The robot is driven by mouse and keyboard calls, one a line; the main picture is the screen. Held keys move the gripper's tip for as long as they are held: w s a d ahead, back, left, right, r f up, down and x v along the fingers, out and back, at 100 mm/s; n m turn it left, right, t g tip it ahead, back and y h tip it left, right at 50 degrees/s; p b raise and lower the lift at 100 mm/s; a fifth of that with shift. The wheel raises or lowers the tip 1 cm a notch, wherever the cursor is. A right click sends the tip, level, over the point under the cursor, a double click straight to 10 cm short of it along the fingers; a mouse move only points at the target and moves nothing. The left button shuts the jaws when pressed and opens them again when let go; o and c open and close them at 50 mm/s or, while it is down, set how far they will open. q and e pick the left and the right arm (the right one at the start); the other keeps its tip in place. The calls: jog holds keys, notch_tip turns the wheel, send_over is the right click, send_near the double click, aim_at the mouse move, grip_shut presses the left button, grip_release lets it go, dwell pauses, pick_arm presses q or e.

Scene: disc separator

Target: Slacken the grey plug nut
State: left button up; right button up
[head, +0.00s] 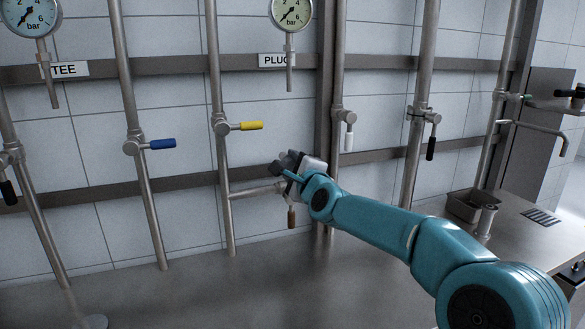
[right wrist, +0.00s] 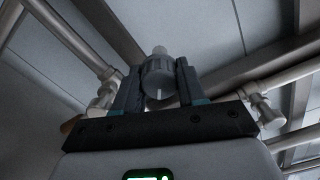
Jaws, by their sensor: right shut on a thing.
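The grey plug nut (right wrist: 159,78) shows in the right wrist view as a round ribbed knob with a pale mark on its rim, between the two dark fingers. My right gripper (right wrist: 155,85) is shut on it. In the head view my right gripper (head: 285,168) is at the end of a short horizontal pipe (head: 257,190), below the PLUG label (head: 274,61). There the gripper and wrist hide the nut. A brown handle (head: 291,217) hangs just below the gripper. My left gripper is not in view.
Vertical pipes carry a blue lever (head: 161,144), a yellow lever (head: 250,126), a white lever (head: 349,141) and a black lever (head: 431,149). Gauges hang above. A metal tray (head: 474,206) stands on the right counter. The steel surface (head: 200,295) below the gripper is clear.

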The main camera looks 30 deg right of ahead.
jog(key=n, duration=0.3)
jog(key=shift+d+r+n, duration=0.1)
jog(key=shift+n, duration=0.2)
jog(key=n+p, duration=0.1)
jog(key=n, duration=0.2)
jog(key=shift+n, duration=0.3)
jog(key=n, duration=0.2)
jog(key=n+p, duration=0.1)
jog(key=shift+r+n, duration=0.2)
jog(key=shift+n, duration=0.2)
jog(key=n+p, duration=0.1)
jog(key=n, duration=0.2)
jog(key=shift+r+n, duration=0.1)
jog(key=shift+n, duration=0.2)
jog(key=n+p, duration=0.1)
jog(key=n, duration=0.4)
jog(key=shift+r+p, duration=0.1)
jog(key=shift+p, duration=0.3)
jog(key=n+p, duration=0.1)
jog(key=n, duration=0.4)
